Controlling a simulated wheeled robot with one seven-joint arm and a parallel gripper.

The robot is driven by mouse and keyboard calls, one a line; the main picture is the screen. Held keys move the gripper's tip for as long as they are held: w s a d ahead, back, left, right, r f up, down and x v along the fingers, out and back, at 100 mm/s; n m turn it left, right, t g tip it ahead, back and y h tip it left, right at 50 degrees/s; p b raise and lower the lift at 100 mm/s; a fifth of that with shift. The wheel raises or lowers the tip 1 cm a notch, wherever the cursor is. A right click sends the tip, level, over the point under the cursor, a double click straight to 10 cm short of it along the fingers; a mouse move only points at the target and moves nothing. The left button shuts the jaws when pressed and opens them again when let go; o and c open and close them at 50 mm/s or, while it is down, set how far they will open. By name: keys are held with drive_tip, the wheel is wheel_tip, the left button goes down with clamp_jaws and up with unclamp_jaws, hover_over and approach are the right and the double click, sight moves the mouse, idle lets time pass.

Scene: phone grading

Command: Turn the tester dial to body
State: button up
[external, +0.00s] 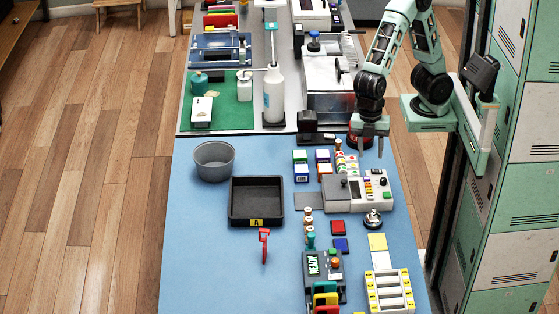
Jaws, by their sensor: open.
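My gripper (371,152) hangs at the upper right of the blue table, fingers pointing down and apart, with nothing between them. It is above and just behind a white device (374,200) with coloured buttons and small knobs. A dark device (313,281) with a lit READY display stands nearer the front, with a green and an orange-red knob or button on it. I cannot tell for certain which of the two is the tester. The dial's labels and its setting are too small to read. My gripper touches neither device.
A black tray (256,222) marked A and a grey bowl (213,175) stand at left. A silver bell (373,219) sits in front of the white device. Small coloured boxes (301,173) stand behind it. The table's front left is clear.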

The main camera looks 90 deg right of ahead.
drive_tip(key=w+a+f+n+y+b, duration=0.1)
drive_tip(key=w+a+f+n+b, duration=0.25)
drive_tip(key=w+a, duration=0.35)
drive_tip(key=n+g+y+b, duration=0.1)
drive_tip(key=n+y+b, duration=0.1)
drive_tip(key=n+b, duration=0.15)
approach(335, 260)
drive_tip(key=shift+n+h, duration=0.3)
drive_tip(key=x, duration=0.3)
drive_tip(key=p+x, duration=0.1)
drive_tip(key=x, duration=0.4)
drive_tip(key=shift+s+a+f+p, duration=0.1)
drive_tip(key=shift+a+f+p, duration=0.1)
drive_tip(key=shift+a+p, duration=0.2)
drive_tip(key=shift+c, duration=0.2)
clamp_jaws()
